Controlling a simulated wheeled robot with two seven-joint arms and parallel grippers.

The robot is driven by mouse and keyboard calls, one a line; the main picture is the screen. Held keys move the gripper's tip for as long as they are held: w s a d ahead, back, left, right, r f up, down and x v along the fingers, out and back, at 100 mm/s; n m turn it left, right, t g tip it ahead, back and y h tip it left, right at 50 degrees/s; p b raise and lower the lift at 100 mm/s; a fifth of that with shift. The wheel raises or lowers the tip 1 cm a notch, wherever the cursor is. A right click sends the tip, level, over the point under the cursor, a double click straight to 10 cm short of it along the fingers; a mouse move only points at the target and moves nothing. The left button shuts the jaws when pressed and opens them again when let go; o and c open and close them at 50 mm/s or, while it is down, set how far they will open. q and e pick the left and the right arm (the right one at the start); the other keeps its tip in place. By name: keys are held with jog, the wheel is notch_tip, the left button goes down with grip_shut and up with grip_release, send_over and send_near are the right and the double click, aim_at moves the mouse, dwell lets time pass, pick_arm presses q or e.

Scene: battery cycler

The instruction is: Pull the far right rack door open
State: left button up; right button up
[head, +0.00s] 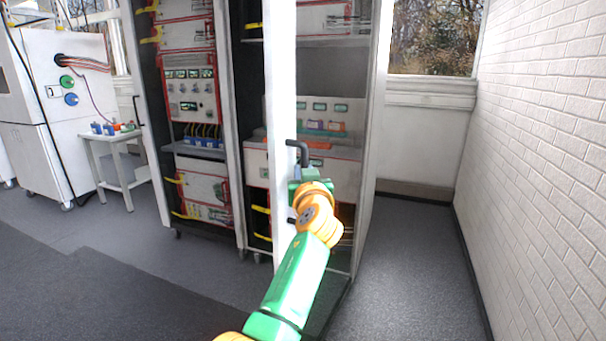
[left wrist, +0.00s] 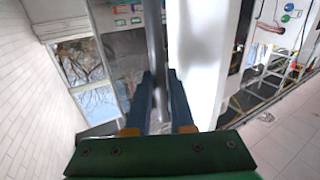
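The far right rack door (head: 280,100) is a tall white panel seen nearly edge-on. It stands swung out from the rack, whose shelves show on both sides of it. Its dark bar handle (head: 303,152) is on the right face of the door. My left gripper (head: 304,178) is at the handle's lower part. In the left wrist view the grey handle bar (left wrist: 155,40) runs between my two dark fingers (left wrist: 159,85), which appear closed on it. The white door (left wrist: 195,60) is just right of them. My right gripper is in neither view.
A white brick wall (head: 540,150) is on the right, with clear grey floor (head: 410,260) between it and the rack. Another open rack (head: 195,100) stands to the left. A small table (head: 112,140) and a white cabinet (head: 55,120) are farther left.

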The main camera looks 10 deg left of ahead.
pick_arm(q)
jog(key=o, duration=0.4)
jog(key=shift+w+d+r, duration=0.1)
jog(key=shift+d+r, duration=0.05)
jog(key=shift+r, duration=0.05)
jog(key=shift+c, duration=0.2)
jog(key=shift+o, duration=0.2)
jog(key=shift+w+d+f, duration=0.2)
jog(key=shift+d, duration=0.05)
jog(key=b+v, duration=0.3)
jog(key=v, duration=0.4)
jog(key=shift+b, duration=0.4)
jog(key=shift+c, duration=0.2)
